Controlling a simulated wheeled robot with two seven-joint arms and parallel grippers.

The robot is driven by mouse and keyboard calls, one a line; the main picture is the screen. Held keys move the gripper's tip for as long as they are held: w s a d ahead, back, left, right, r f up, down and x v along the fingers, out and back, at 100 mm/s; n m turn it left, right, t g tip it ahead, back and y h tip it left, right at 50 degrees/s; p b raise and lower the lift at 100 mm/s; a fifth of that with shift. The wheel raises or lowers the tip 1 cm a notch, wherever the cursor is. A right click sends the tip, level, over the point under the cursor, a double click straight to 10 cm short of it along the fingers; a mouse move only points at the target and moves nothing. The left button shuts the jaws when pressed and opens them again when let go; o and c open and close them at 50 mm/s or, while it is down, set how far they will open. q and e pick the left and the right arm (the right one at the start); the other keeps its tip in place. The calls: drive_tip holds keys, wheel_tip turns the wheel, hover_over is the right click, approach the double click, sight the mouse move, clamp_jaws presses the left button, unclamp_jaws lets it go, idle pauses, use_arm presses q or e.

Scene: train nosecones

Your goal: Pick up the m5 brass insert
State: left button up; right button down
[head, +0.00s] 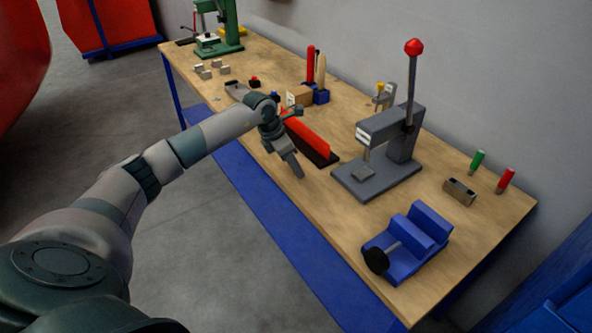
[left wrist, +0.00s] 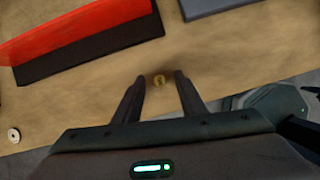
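The brass insert (left wrist: 159,80) is a small gold ring on the wooden bench top. In the left wrist view it sits between the tips of my left gripper (left wrist: 160,78), with a gap on both sides. My left gripper is open; I cannot tell its height above the bench. In the head view my left gripper (head: 296,168) points down near the bench's front edge, beside the red nosecone part. The insert cannot be made out in the head view. My right gripper is in neither view.
A red piece on a black base (head: 310,138) lies just behind the gripper. A grey arbor press (head: 378,165) stands to its right, and a blue vise-like fixture (head: 412,243) farther right. A pale washer (left wrist: 14,134) lies at left. The bench top (head: 330,205) between is clear.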

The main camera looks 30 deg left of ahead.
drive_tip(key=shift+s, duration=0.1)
use_arm(q)
clamp_jaws()
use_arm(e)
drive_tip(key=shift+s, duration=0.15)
use_arm(q)
drive_tip(key=shift+r, duration=0.1)
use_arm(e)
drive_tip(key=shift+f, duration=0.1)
